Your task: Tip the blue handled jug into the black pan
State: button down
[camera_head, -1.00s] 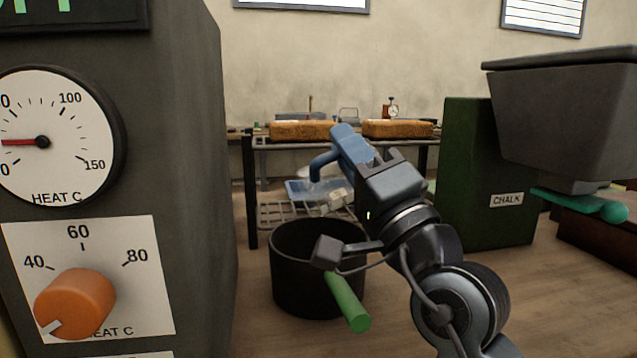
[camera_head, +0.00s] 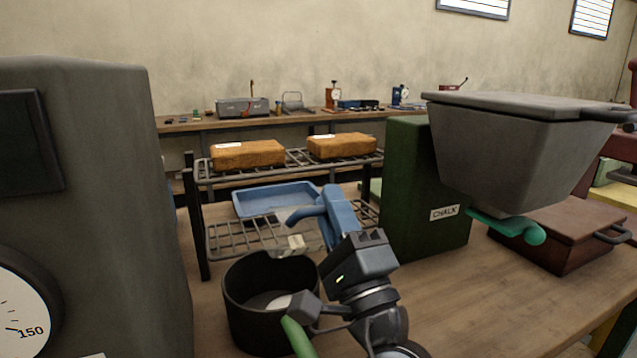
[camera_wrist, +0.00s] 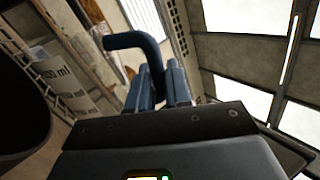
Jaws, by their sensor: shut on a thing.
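The black pan (camera_head: 235,310) stands on the wooden table in the head view, with a green handle (camera_head: 297,338) towards me. A pale patch (camera_head: 278,301) shows inside it. My gripper (camera_head: 338,207) is above and behind the pan's right side, its blue fingers shut on the jug's curved blue handle (camera_head: 303,214). In the wrist view the handle (camera_wrist: 126,41) bends left from between the fingers (camera_wrist: 164,88). The see-through jug body (camera_wrist: 62,88) has ml markings. In the head view it is faint over the pan's far edge, and its exact tilt is hard to tell.
A wire rack (camera_head: 195,220) behind holds two brown loaves (camera_head: 248,154) above a blue tray (camera_head: 275,187). A green chalk dispenser (camera_head: 420,190) with a grey hopper (camera_head: 520,150) stands right. Table at front right is clear.

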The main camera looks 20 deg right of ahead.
jog(key=m+h+p, duration=0.1)
jog(key=d+m+h+p, duration=0.1)
jog(key=m, duration=0.1)
jog(key=shift+d+r+h, duration=0.15)
jog(key=shift+h, duration=0.15)
jog(key=m+g+h+p, duration=0.2)
jog(key=m+g+p, duration=0.1)
jog(key=m+p, duration=0.3)
jog(key=m+g+h+p, duration=0.2)
jog(key=m+g+p, duration=0.1)
jog(key=m+p, duration=0.3)
jog(key=d+f+m+g+h+p, duration=0.1)
jog(key=m+g+h+p, duration=0.1)
jog(key=m+p, duration=0.4)
jog(key=shift+w+f+g+h+p, duration=0.1)
jog(key=shift+g+h+p, duration=0.3)
jog(key=shift+p, duration=0.85)
jog(key=shift+a+f+b, duration=0.1)
jog(key=shift+f+b, duration=0.15)
jog(key=shift+b, duration=0.15)
jog(key=shift+a+f+m, duration=0.1)
jog(key=shift+m, duration=0.4)
